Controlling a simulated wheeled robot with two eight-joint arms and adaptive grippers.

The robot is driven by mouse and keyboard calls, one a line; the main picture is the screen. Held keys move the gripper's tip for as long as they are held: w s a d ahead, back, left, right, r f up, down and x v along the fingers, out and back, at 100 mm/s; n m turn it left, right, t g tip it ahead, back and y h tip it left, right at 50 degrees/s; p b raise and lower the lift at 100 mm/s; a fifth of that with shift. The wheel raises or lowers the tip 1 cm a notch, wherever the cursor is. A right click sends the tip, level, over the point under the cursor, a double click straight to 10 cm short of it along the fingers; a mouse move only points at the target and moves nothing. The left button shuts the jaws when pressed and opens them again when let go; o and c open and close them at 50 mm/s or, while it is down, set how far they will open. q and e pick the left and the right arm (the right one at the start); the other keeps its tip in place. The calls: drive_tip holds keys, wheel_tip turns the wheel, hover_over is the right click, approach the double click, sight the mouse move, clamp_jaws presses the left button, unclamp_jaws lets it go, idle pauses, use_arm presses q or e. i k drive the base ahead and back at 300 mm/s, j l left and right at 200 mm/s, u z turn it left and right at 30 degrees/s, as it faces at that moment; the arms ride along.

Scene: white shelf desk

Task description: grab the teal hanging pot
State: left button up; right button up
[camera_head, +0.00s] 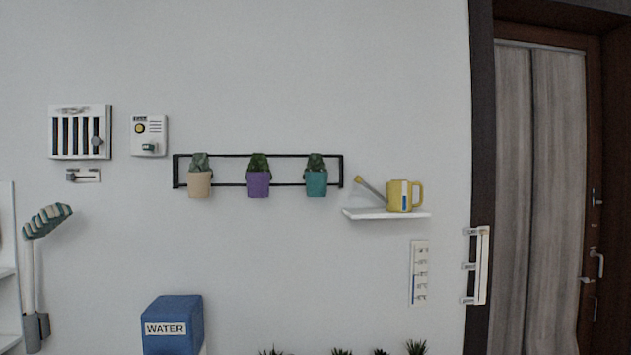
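The teal hanging pot (316,184) hangs at the right end of a black wall rack (229,186) in the head view. A green plant (316,162) grows out of its top. A purple pot (258,186) hangs in the middle of the rack and a beige pot (199,186) at its left end, each with a plant. The pots hang apart from each other. Neither of my grippers shows in this view.
Right of the rack, a white shelf (386,213) holds a yellow watering can (400,196), its spout toward the teal pot. A blue WATER box (172,321) stands lower left. Plant tips (416,347) show at the bottom edge. A door (540,200) is at right.

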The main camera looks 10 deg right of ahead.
sight(317, 180)
drive_tip(key=i+l, duration=0.2)
drive_tip(key=i, duration=0.25)
drive_tip(key=i+l, duration=0.2)
drive_tip(key=i, duration=0.3)
